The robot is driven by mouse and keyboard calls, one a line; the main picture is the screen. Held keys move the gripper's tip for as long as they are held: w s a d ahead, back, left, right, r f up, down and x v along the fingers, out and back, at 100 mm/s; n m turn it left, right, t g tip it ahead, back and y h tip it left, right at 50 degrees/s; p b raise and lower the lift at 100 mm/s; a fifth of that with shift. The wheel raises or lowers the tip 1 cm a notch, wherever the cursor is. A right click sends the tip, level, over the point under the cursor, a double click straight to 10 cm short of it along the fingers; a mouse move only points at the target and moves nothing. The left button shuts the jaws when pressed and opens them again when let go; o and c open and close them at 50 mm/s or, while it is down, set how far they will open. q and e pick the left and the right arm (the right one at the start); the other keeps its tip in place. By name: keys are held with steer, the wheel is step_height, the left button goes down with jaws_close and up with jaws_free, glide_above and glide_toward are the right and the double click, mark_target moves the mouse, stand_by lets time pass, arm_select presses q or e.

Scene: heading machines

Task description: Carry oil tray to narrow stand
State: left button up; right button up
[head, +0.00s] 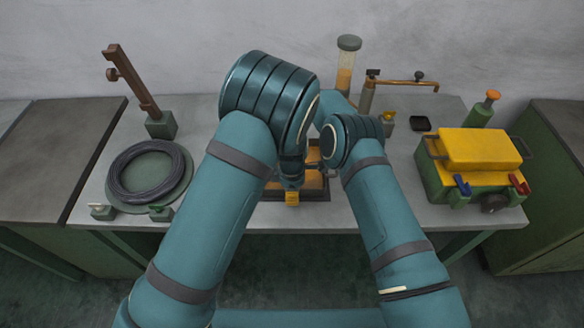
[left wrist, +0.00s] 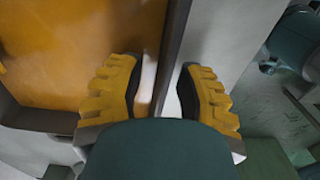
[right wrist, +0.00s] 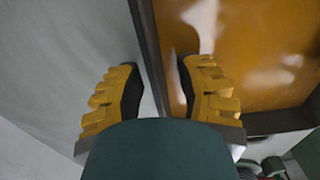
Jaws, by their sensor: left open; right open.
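The oil tray (head: 315,194), dark-rimmed with amber oil, lies on the grey workbench in the head view, largely hidden behind my arms. My left gripper (head: 292,198) is at the tray's near edge. In the left wrist view, the open left gripper (left wrist: 158,95) has its yellow fingers on either side of a tray wall (left wrist: 174,45). In the right wrist view, the open right gripper (right wrist: 158,92) has its fingers on either side of another tray wall (right wrist: 150,55). The right gripper is hidden in the head view. I cannot tell which surface is the narrow stand.
A cable coil (head: 147,172) and a brown post on a green base (head: 161,126) stand left. A green box with a yellow lid (head: 478,150) stands right. An amber cylinder (head: 346,68) is behind. Dark-topped cabinets (head: 58,150) (head: 562,130) flank the bench.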

arm_select(q)
steer(key=shift+f, duration=0.45)
arm_select(e)
steer(key=shift+f, duration=0.4)
arm_select(q)
jaws_close()
arm_select(e)
jaws_close()
